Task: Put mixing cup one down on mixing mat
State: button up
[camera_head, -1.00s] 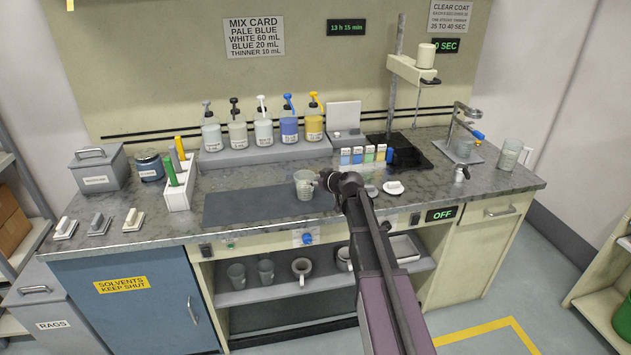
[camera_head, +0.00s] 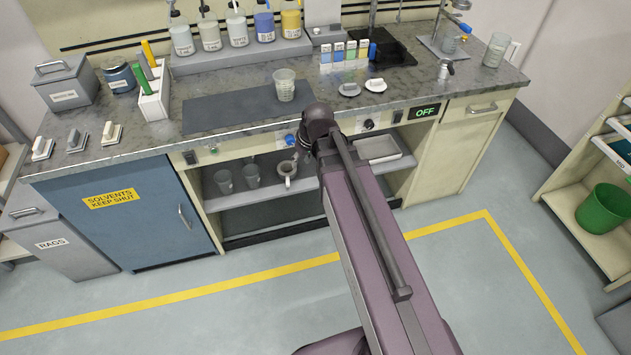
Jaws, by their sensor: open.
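A clear graduated mixing cup (camera_head: 284,87) stands upright on the right end of the dark grey mixing mat (camera_head: 225,112). My gripper (camera_head: 298,153) is small and partly hidden by my arm's wrist. It is open and empty, in front of the counter edge and lower in the picture than the cup, apart from it. I cannot make out its fingertips clearly.
Pump bottles (camera_head: 238,30) stand on a riser behind the mat. Small sample cards (camera_head: 350,52) and two small dishes (camera_head: 375,86) are to the right. A lower shelf (camera_head: 222,202) holds cups and a mug (camera_head: 287,171). The mat's left part is clear.

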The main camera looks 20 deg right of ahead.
jog(key=s+d+m+g+h, duration=0.1)
jog(key=s+m+g+h, duration=0.1)
jog(key=s, duration=0.6)
jog(key=shift+s+d+f+g, duration=0.3)
jog(key=shift+d+f, duration=0.05)
